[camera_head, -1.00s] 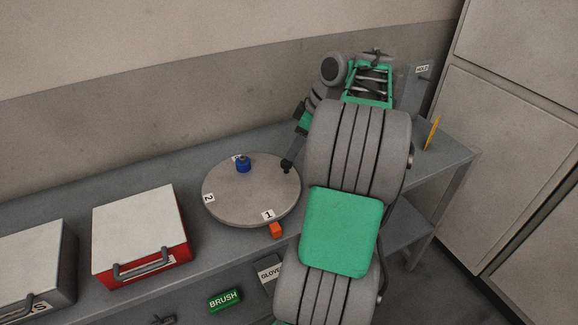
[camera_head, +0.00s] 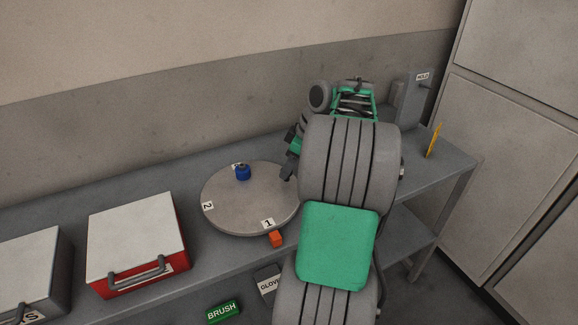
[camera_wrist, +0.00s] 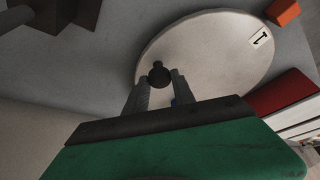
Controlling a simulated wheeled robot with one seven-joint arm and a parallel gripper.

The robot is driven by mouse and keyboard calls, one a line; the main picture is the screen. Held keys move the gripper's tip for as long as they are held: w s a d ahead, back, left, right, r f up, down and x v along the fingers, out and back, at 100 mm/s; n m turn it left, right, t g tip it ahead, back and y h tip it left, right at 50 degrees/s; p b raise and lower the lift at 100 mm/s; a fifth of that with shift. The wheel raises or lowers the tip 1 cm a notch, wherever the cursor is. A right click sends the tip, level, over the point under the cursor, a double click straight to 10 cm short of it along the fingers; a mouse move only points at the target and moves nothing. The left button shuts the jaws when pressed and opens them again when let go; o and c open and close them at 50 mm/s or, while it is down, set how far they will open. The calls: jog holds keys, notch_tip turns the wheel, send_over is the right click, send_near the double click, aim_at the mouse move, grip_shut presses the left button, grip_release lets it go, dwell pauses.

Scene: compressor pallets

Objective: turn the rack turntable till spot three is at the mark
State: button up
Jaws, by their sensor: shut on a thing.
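The round grey turntable (camera_head: 235,215) lies on the bench, with label 1 (camera_head: 268,223) at its front and label 2 (camera_head: 207,206) at its left. A blue object (camera_head: 243,173) stands near the back rim and mostly hides another label (camera_head: 236,166), whose number I cannot read. An orange block (camera_head: 276,239) sits just outside the front rim, near label 1. My gripper (camera_wrist: 159,80) is shut on a dark knob (camera_wrist: 158,70) near the turntable's rim. In the head view my gripper (camera_head: 288,172) is at the right-back rim, where the knob is hidden.
A red box with a white lid (camera_head: 135,232) and a grey box (camera_head: 30,262) stand left of the turntable. A wall stands close behind the bench. A yellow upright piece (camera_head: 434,140) is at the bench's right end. BRUSH (camera_head: 223,312) and GLOVE (camera_head: 268,283) labels show in front.

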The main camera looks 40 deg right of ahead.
grip_shut()
dwell(0.8)
